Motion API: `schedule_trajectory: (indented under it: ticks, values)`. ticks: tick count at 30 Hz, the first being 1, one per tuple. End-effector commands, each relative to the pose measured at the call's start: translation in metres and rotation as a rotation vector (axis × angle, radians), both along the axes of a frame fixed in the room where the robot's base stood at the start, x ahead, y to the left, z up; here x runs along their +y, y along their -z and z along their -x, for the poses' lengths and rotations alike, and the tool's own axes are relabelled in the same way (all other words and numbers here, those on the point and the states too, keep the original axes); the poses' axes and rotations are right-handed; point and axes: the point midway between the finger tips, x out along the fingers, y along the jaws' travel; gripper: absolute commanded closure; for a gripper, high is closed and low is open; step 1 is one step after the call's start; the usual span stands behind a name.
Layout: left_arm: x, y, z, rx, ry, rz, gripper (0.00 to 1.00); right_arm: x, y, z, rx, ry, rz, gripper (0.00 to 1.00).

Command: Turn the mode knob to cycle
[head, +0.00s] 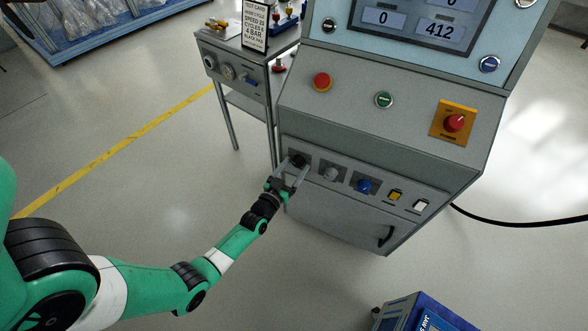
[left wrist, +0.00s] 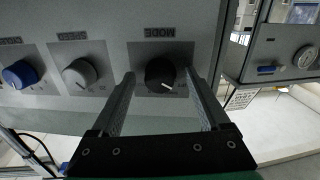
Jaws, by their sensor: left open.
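The mode knob (head: 299,160) is a black round knob at the left end of the lower row on the grey console. In the left wrist view the mode knob (left wrist: 160,74) has a white pointer line, and its MODE label appears upside down. My left gripper (head: 294,166) is open at the knob. In the left wrist view its two fingers (left wrist: 160,78) stand on either side of the knob, with a visible gap on each side. The position labels around the knob are too small to read. My right gripper is not in view.
A grey speed knob (head: 330,174) and a blue knob (head: 364,186) sit right of the mode knob, then yellow (head: 395,196) and white switches (head: 420,206). A side table (head: 235,75) stands left.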

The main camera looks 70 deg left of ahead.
Motion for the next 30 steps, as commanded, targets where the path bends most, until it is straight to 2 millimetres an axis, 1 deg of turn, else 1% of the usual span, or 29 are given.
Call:
schedule_trajectory:
  ticks: [3,4,8,9,11,12,14,15,17,23,30]
  values:
    - [-0.0002,-0.0003,0.0003,0.0,0.0,0.0,0.21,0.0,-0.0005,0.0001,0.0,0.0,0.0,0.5]
    - [-0.0002,-0.0002,0.0003,0.0,0.0,0.0,0.24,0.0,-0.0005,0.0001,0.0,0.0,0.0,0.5]
    - [-0.0003,-0.0002,0.0004,0.0,0.0,0.0,0.48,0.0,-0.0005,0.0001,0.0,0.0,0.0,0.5]
    - [-0.0003,-0.0002,0.0004,0.0,0.0,0.0,0.55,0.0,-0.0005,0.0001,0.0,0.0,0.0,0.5]
    - [-0.0003,-0.0001,0.0005,0.0,0.0,0.0,0.66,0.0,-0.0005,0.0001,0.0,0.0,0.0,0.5]
    - [-0.0003,-0.0001,0.0005,0.0,0.0,0.0,0.73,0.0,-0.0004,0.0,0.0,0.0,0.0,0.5]
    - [-0.0004,-0.0001,0.0004,0.0,0.0,0.0,0.84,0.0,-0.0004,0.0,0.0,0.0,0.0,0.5]
    - [-0.0004,-0.0001,0.0004,0.0,0.0,0.0,0.91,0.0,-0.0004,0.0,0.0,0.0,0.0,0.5]
    - [-0.0004,-0.0001,0.0004,0.0,0.0,0.0,1.0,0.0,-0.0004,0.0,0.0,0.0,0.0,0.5]
    - [-0.0005,-0.0005,0.0005,0.004,0.0,-0.006,1.0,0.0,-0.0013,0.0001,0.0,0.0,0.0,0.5]
    - [-0.0002,-0.0021,0.0005,0.049,0.0,-0.056,1.0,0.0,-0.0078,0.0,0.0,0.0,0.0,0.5]
